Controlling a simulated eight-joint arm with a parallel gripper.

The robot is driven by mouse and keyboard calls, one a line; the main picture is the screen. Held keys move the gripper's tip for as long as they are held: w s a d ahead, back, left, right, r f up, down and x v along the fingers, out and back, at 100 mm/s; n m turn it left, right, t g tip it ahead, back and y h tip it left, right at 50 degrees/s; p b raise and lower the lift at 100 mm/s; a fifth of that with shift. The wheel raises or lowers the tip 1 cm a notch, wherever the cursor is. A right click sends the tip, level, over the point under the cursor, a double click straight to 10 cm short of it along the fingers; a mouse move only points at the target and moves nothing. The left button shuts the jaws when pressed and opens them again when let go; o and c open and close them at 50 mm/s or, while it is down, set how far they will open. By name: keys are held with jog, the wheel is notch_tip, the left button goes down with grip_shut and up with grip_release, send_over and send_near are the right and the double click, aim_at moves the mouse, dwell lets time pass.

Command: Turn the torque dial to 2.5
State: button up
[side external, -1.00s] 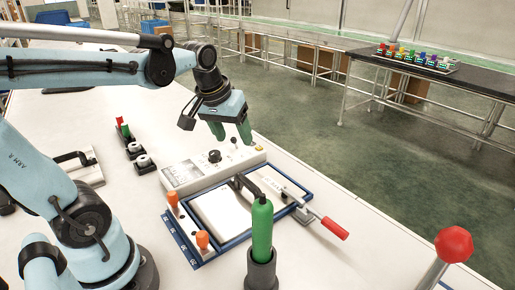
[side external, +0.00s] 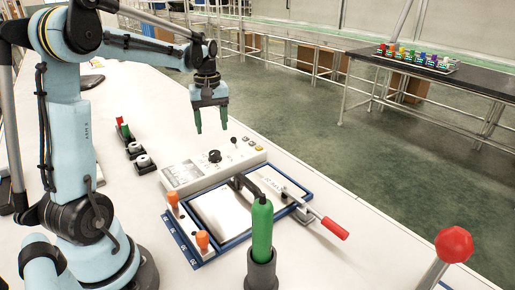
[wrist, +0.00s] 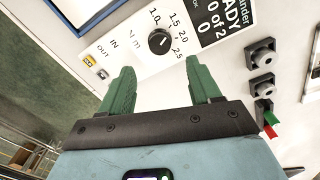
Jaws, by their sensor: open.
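The torque dial is a round black knob (side external: 214,156) on the top of a white control box (side external: 185,176). In the wrist view the dial (wrist: 160,41) has 1.0, 1.5, 2.0 and 2.5 printed around it. A light mark shows on the knob, but I cannot tell exactly which number it points at. My gripper (side external: 211,130) has two green fingers. They hang pointing down above and behind the box, apart from the dial. In the wrist view my gripper (wrist: 164,76) is open and empty, with the dial ahead between its fingers.
A blue-framed fixture (side external: 225,218) with a red-handled clamp (side external: 334,228) lies in front of the box. A green-handled tool stands in a black holder (side external: 261,274). Small black button units (side external: 139,155) sit left of the box. A small toggle (side external: 234,140) stands near the dial.

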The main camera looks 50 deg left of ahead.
aim_at(214, 152)
notch_tip(214, 152, down, 9)
jog(key=shift+r, duration=0.15)
jog(key=shift+c, duration=0.4)
jog(key=c, duration=1)
